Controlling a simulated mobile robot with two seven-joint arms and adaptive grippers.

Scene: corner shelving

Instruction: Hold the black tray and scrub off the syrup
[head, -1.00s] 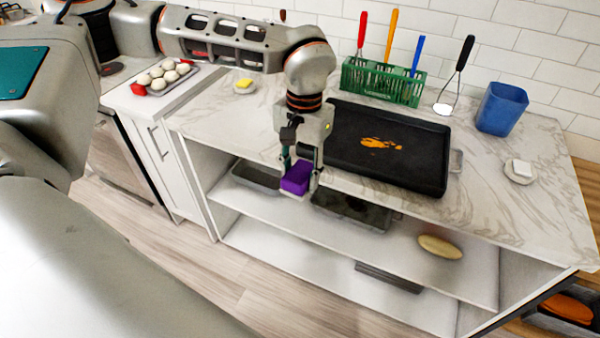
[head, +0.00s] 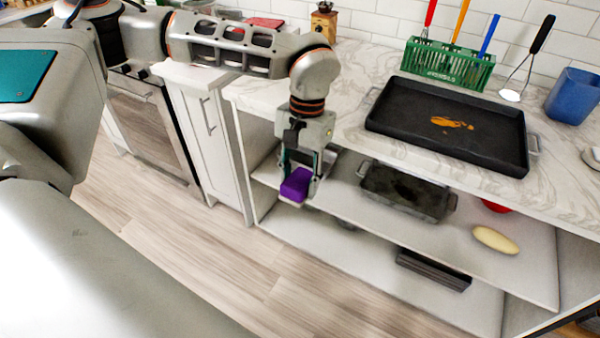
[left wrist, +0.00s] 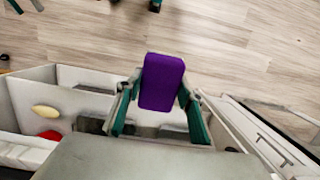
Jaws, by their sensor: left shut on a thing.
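The black tray (head: 400,115) lies on the marble counter, with an orange-brown syrup patch (head: 452,123) on its floor. My left gripper (head: 297,180) points down in front of the counter, to the left of the tray and below the counter top. It is shut on a purple sponge-like block (head: 296,186). The block also shows between the fingers in the left wrist view (left wrist: 162,82), above the floor. The gripper and block are apart from the tray. My right gripper is not in view.
A green rack (head: 447,64) with several coloured-handled tools stands behind the tray. A blue container (head: 574,97) is at the right. The open shelves below hold a grey pan (head: 405,192) and a pale oval item (head: 495,240). Clear wooden floor (head: 210,270) lies in front.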

